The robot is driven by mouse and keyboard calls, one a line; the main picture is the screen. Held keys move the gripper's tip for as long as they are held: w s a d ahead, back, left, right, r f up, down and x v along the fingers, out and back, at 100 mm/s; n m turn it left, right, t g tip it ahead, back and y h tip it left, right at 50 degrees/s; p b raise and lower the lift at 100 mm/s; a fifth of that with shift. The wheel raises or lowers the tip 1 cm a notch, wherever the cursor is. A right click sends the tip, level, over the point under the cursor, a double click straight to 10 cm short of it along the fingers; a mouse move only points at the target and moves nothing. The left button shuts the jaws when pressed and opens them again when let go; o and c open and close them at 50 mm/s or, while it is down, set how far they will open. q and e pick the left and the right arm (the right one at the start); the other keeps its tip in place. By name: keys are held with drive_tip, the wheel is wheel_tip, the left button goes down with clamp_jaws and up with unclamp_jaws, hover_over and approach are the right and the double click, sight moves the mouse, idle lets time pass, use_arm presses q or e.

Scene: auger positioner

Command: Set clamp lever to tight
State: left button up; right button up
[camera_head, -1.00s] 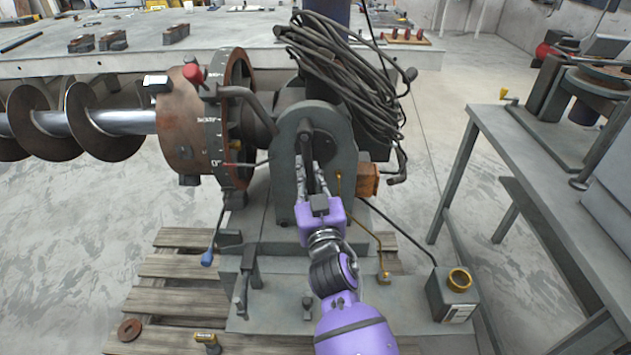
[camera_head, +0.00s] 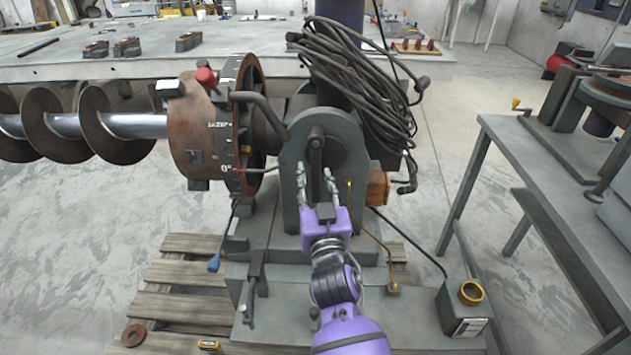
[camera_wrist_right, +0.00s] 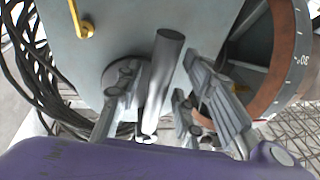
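A dark lever (camera_head: 316,160), which I take for the clamp lever, hangs down from a round hub on the grey rounded housing (camera_head: 293,190). My right gripper (camera_head: 317,185) reaches up to it from below, one finger on each side. In the right wrist view the lever (camera_wrist_right: 163,75) is a grey rod between the spread fingers of the right gripper (camera_wrist_right: 168,105). The gripper looks open around the lever; I cannot tell whether a finger touches it. No tight or loose marking is readable. My left gripper is not in view.
Left of the housing are a graduated dial ring (camera_head: 228,140), a red knob (camera_head: 205,76) and a blue-tipped lever (camera_head: 214,263). A thin brass rod (camera_head: 349,200) stands close to the right of my gripper. A cable bundle (camera_head: 365,90) hangs above; a workbench (camera_head: 500,130) stands right.

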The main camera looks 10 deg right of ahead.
drive_tip(key=shift+s+f, duration=0.1)
drive_tip(key=shift+s, duration=0.1)
drive_tip(key=s+a+f, duration=0.1)
drive_tip(key=s, duration=1)
drive_tip(key=shift+s+f, duration=0.2)
drive_tip(key=shift+f, duration=0.2)
